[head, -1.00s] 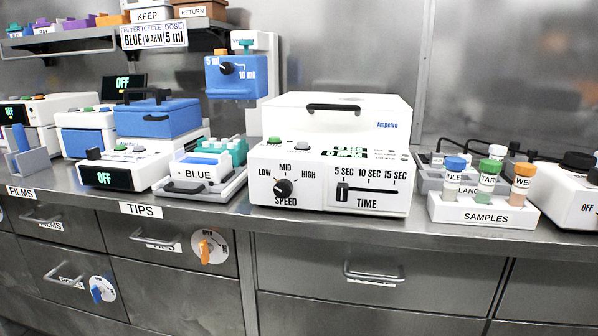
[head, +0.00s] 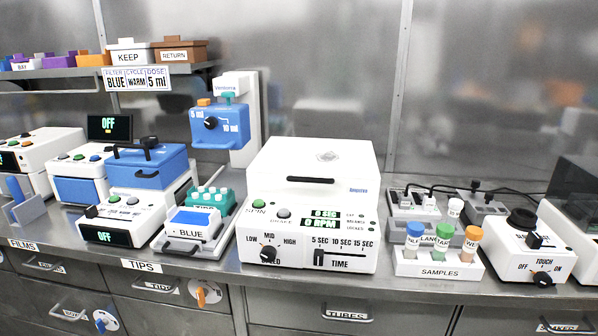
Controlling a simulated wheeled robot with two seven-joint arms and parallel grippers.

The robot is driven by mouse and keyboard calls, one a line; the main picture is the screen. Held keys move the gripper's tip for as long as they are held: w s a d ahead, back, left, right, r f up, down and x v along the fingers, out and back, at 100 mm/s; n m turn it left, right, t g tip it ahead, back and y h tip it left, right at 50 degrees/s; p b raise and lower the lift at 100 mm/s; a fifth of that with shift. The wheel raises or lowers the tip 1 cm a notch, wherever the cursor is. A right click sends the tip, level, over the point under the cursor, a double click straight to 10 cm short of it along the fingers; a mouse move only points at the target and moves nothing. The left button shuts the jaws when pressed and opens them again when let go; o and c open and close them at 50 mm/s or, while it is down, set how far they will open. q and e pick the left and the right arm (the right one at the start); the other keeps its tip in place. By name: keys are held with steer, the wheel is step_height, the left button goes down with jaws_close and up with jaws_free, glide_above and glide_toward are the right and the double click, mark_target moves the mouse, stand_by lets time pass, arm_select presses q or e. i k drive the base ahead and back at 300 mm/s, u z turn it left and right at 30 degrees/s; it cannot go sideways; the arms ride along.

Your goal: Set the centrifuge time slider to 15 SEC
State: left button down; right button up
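The white centrifuge (head: 312,165) stands on the steel counter in the middle of the head view, its lid down. On its front panel, the black time slider (head: 319,258) sits at the left end of its track, under the 5 SEC mark. The 10 SEC and 15 SEC marks lie to its right. The black speed knob (head: 269,253) is to the left of the slider. A small green display (head: 325,218) reads 0 RPM on its lower line. Neither of my grippers shows in the head view.
A samples rack (head: 437,264) with several capped vials stands to the right of the centrifuge, beside a vortex-like device with a touch knob (head: 541,278). Drawers with handles (head: 347,313) line the counter front.

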mark_target(319, 255)
steer(key=z, duration=1.05)
steer(key=k, duration=0.8)
steer(key=u, duration=0.7)
steer(key=i, duration=0.5)
